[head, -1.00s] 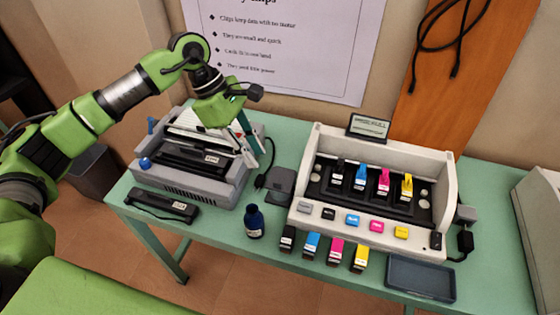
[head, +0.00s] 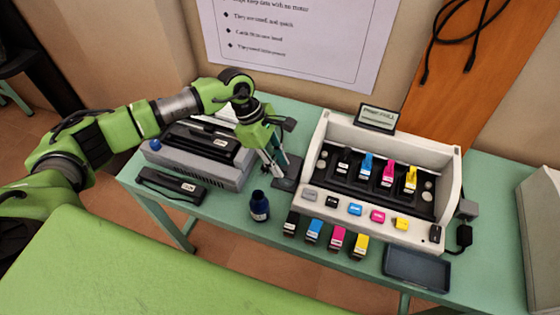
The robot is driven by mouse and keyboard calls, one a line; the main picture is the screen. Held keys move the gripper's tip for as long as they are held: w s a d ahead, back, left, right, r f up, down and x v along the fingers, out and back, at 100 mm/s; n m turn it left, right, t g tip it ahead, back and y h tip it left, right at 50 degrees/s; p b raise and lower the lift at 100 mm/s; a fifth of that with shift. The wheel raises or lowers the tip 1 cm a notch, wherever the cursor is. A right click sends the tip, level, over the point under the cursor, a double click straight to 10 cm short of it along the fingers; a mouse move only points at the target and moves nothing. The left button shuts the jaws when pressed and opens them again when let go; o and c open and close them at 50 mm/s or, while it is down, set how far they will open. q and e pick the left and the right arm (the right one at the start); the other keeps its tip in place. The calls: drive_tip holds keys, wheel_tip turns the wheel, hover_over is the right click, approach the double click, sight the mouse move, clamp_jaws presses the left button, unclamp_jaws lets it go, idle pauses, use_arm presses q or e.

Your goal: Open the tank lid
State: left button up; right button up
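The white printer exhibit (head: 318,138) stands on the right half of the green table. It holds black, cyan, magenta and yellow pieces in a dark tray, with a row of coloured caps along its front. I cannot tell which part is the tank lid. My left gripper (head: 275,170) points down left of the exhibit, over a small dark grey pad (head: 289,181). Its fingers look apart with nothing between them. My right gripper is out of view.
A grey printer unit (head: 195,166) stands left, partly behind my arm. A black bar (head: 170,184) lies front left. A small sign (head: 376,117) tops the exhibit.

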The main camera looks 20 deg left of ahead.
use_arm(q)
drive_tip(key=shift+d+f, duration=0.2)
drive_tip(key=shift+f, duration=0.35)
clamp_jaws()
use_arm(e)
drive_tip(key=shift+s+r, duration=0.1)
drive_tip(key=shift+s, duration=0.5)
use_arm(q)
drive_tip(key=shift+d, duration=0.1)
